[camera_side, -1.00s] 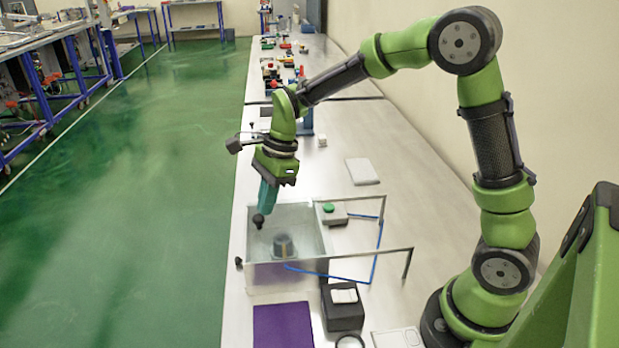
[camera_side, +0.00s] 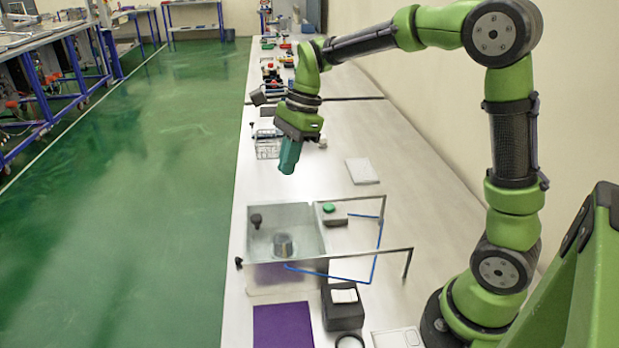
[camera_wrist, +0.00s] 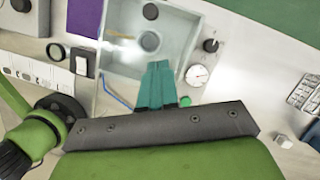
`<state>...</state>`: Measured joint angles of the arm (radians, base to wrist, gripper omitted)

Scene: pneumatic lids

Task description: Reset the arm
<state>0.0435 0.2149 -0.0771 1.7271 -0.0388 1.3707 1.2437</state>
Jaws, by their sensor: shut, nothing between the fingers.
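My gripper (camera_side: 288,168) has teal fingers that are shut and empty. It hangs in the air above the bench, behind and above the clear box (camera_side: 262,274) in the side view. In the wrist view the shut fingers (camera_wrist: 156,70) point toward the box (camera_wrist: 178,62). A round metal part (camera_side: 283,245) stands inside the box. A black knob (camera_side: 256,221) sits at the box's far left, apart from my gripper. A green button (camera_side: 328,208) on a grey housing is at the box's far right corner.
A metal frame with a blue tube (camera_side: 373,270) extends right of the box. A purple sheet (camera_side: 283,326) and a black block (camera_side: 343,314) lie in front. A white plate (camera_side: 362,171) and a wire rack (camera_side: 267,146) lie behind.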

